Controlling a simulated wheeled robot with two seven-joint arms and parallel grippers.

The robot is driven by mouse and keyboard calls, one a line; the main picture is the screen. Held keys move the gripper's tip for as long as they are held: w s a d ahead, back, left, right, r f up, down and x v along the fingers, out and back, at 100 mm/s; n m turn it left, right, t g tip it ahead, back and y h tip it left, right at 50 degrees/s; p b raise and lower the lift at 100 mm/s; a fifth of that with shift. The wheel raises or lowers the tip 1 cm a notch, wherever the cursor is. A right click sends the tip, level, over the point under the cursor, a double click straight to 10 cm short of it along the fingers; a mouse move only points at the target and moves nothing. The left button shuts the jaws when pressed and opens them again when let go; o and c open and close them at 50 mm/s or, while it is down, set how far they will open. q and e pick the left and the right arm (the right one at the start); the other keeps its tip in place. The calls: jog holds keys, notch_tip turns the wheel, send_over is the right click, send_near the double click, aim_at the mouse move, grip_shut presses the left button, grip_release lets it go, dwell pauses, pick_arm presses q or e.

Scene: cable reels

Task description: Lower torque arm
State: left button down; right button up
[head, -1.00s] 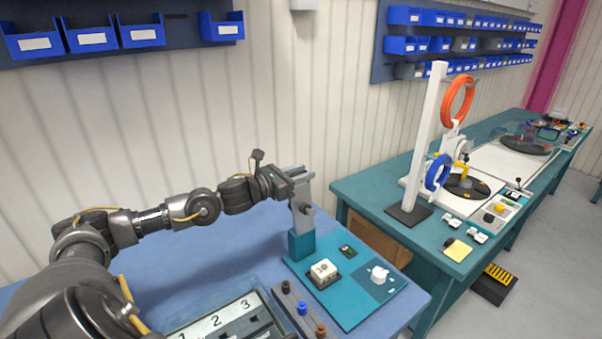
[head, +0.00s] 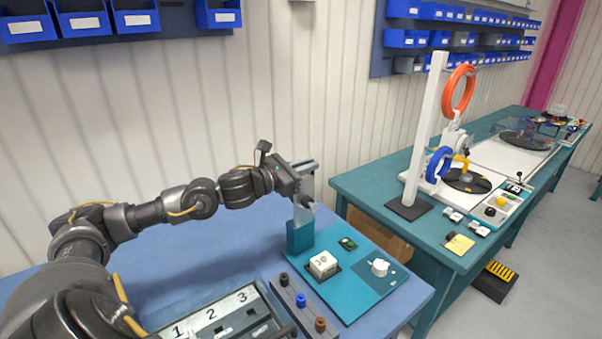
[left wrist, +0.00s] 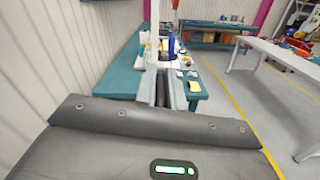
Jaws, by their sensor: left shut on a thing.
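A teal fixture board (head: 337,297) lies on the blue bench. The torque arm (head: 303,213), a grey upright piece with a round knob on its side, stands over a teal block (head: 299,237) at the board's back left corner. My left gripper (head: 306,167) is at the top of it, shut on it. The grip itself is small and partly hidden in the head view. In the left wrist view my left fingers (left wrist: 165,88) stand close together, and what lies between them is hard to make out. My right gripper is not in view.
A numbered tray (head: 213,316) and a strip with coloured knobs (head: 300,301) lie in front. A teal bench (head: 371,189) with reels stands to the right.

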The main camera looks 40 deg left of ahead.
pick_arm(q)
jog(key=s+d+f+m+b, duration=0.2)
jog(key=d+m+b, duration=0.3)
jog(key=d+b, duration=0.3)
jog(key=shift+s, duration=0.15)
jog(key=shift+d, duration=0.1)
jog(key=c, duration=1.5)
grip_release()
jog(key=b+v, duration=0.3)
jog(key=v, duration=0.4)
jog(key=shift+s+b, duration=0.3)
jog(key=shift+b, duration=0.1)
